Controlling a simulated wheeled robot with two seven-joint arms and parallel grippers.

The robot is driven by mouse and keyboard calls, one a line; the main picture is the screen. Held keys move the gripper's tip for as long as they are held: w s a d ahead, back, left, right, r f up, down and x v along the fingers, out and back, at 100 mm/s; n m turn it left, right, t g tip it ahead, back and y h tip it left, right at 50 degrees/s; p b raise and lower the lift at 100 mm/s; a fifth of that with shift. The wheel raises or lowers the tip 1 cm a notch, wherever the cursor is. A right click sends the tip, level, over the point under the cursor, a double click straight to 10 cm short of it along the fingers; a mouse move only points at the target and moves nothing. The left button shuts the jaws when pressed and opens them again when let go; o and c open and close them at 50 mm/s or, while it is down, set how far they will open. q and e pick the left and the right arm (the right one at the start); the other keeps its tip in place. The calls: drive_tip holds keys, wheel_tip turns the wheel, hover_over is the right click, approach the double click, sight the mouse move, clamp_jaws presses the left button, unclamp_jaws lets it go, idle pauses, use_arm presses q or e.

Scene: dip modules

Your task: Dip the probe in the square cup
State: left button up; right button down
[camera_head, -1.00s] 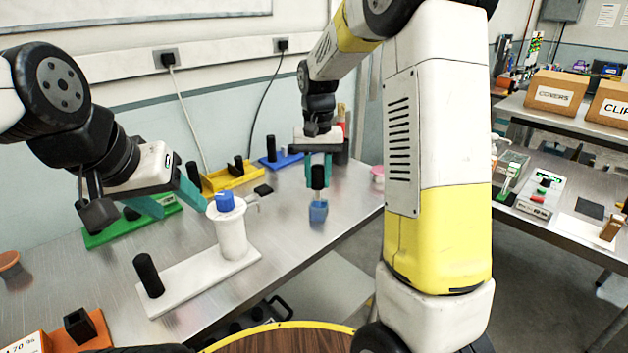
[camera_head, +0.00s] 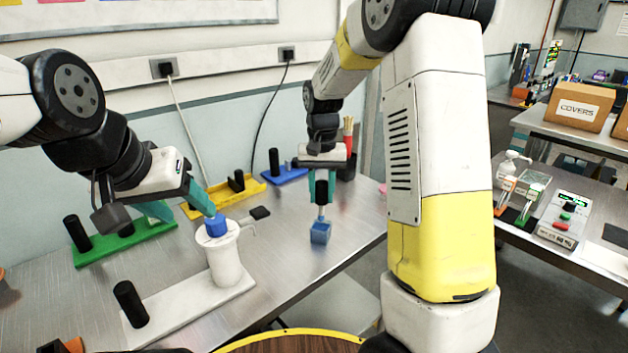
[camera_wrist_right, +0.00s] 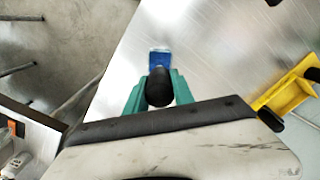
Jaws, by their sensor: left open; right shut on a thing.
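My right gripper (camera_head: 320,200) is shut on a black handle (camera_head: 321,190), the probe's by its look, held upright. A thin grey shaft (camera_head: 320,212) runs down from it to a small blue square-sided piece (camera_head: 320,233). I cannot tell whether this piece is the square cup on the table or part of the probe. The wrist view shows the handle (camera_wrist_right: 159,88) between the teal fingers, with the blue piece (camera_wrist_right: 159,58) beyond. My left gripper (camera_head: 188,213) is open, with one finger beside the blue top (camera_head: 215,225) of a white round stand (camera_head: 224,258).
The white base (camera_head: 185,307) also carries a black post (camera_head: 130,303). A green module (camera_head: 95,250), a yellow module (camera_head: 205,207) and a blue module (camera_head: 284,177) stand behind. Bare table lies around the blue piece.

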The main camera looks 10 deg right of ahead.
sight(321, 220)
drive_tip(key=shift+f, duration=2.85)
drive_tip(key=shift+r, duration=0.1)
drive_tip(key=shift+r, duration=3.65)
